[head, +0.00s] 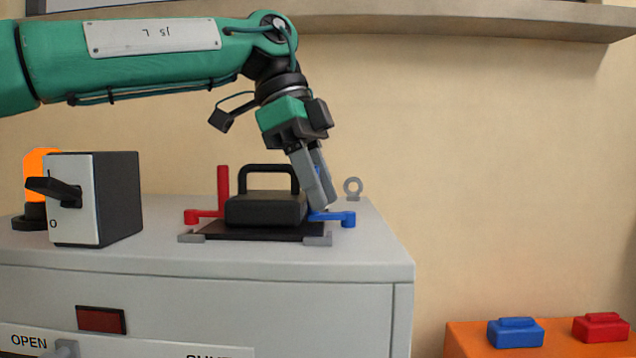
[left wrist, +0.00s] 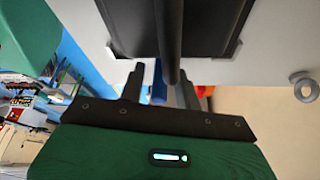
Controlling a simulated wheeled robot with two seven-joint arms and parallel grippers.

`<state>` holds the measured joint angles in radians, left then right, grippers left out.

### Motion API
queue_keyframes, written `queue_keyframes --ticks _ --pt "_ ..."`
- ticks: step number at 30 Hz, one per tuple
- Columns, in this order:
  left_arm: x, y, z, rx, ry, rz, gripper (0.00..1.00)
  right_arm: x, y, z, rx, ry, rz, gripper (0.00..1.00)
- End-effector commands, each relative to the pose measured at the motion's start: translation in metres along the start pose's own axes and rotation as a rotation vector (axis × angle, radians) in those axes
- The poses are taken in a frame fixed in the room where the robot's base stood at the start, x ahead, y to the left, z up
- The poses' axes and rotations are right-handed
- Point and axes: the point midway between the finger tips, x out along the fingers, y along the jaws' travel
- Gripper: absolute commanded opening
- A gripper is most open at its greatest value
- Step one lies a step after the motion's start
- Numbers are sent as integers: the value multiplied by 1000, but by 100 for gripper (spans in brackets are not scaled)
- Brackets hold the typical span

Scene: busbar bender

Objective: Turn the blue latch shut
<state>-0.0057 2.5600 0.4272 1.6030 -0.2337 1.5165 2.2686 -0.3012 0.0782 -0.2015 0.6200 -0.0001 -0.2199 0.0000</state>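The blue latch (head: 335,216) is at the right side of a black block with a handle (head: 266,208) on top of the grey cabinet. Its low arm points right; its upright part is mostly hidden behind my left gripper's fingers. My left gripper (head: 322,200) points down at the latch, its fingers apart. In the left wrist view a narrow strip of the blue latch (left wrist: 158,84) shows between the fingers (left wrist: 158,88), with gaps beside it. A dark bar partly covers that view, so contact cannot be told. My right gripper is not in view.
A red latch (head: 222,191) stands upright left of the black block. A switch box (head: 115,197) with a black knob stands further left. A grey ring (head: 353,188) is behind the blue latch. Blue (head: 515,332) and red (head: 600,328) blocks sit on an orange surface, lower right.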

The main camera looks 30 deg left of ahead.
Motion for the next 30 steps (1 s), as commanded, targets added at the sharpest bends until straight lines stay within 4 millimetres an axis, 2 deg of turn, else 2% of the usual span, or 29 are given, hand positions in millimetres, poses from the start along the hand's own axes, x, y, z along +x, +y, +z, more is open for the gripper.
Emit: queue_keyframes --ticks 1,4,5,11,21,30 --pt "0 0 0 0 0 0 22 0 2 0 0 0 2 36" --pt "0 0 0 0 0 0 3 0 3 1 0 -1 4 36" --pt "0 0 0 0 0 0 0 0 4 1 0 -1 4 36" --pt "0 -1 0 23 -1 10 0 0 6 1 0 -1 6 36" --pt "-2 -9 3 204 0 84 0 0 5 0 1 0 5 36" --pt "-2 -9 3 217 0 89 0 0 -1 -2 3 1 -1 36"
